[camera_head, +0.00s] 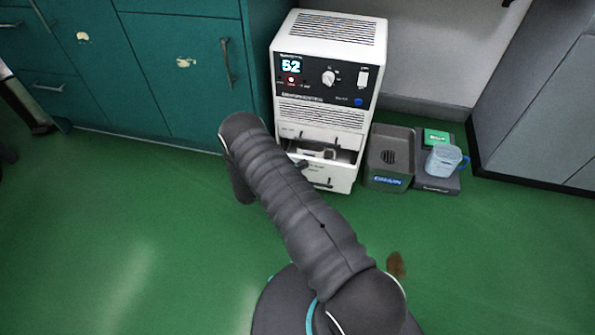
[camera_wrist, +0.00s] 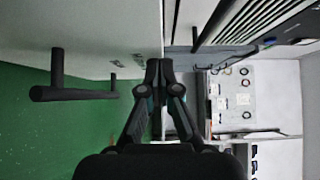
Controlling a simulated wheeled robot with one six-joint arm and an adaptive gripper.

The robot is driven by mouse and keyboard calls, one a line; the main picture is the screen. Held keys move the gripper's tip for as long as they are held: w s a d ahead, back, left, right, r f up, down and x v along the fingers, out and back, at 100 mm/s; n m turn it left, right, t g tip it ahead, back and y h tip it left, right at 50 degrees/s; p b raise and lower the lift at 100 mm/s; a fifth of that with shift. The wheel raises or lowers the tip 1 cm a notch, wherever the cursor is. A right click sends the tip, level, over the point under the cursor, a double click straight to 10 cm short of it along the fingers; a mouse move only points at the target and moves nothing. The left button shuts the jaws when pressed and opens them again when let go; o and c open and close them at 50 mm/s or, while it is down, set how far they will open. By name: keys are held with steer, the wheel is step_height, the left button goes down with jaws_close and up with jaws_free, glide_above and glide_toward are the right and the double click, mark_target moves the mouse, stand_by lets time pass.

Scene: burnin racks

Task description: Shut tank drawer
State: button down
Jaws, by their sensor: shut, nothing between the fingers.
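The white cabinet unit (camera_head: 322,95) with a lit "52" display stands against the wall in the head view. Its tank drawer (camera_head: 325,175) at the bottom appears pulled out, with a dark gap above its front. In the wrist view a white panel (camera_wrist: 110,25), which looks like the drawer front, fills the upper left and carries a black bar handle (camera_wrist: 75,93). My gripper (camera_wrist: 158,72) is shut and empty, with its tips at the panel's right edge; contact cannot be told. In the head view my arm hides part of the unit's lower left.
A grey bin (camera_head: 391,150) stands right of the unit, beside a dark base with a green box (camera_head: 436,137) and a blue mug (camera_head: 443,160). Teal cabinets (camera_head: 180,75) stand left, a grey cabinet (camera_head: 545,110) right. The green floor is open at left.

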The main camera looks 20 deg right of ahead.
mark_target(299, 159)
steer(key=shift+w+d, duration=0.1)
steer(key=shift+w, duration=0.1)
steer(key=shift+w+d+f+b, duration=0.15)
steer(key=shift+w+b, duration=0.1)
steer(key=shift+b, duration=0.15)
steer(key=w+d+b, duration=0.2)
steer(key=shift+w, duration=0.5)
steer(key=shift+r, duration=0.2)
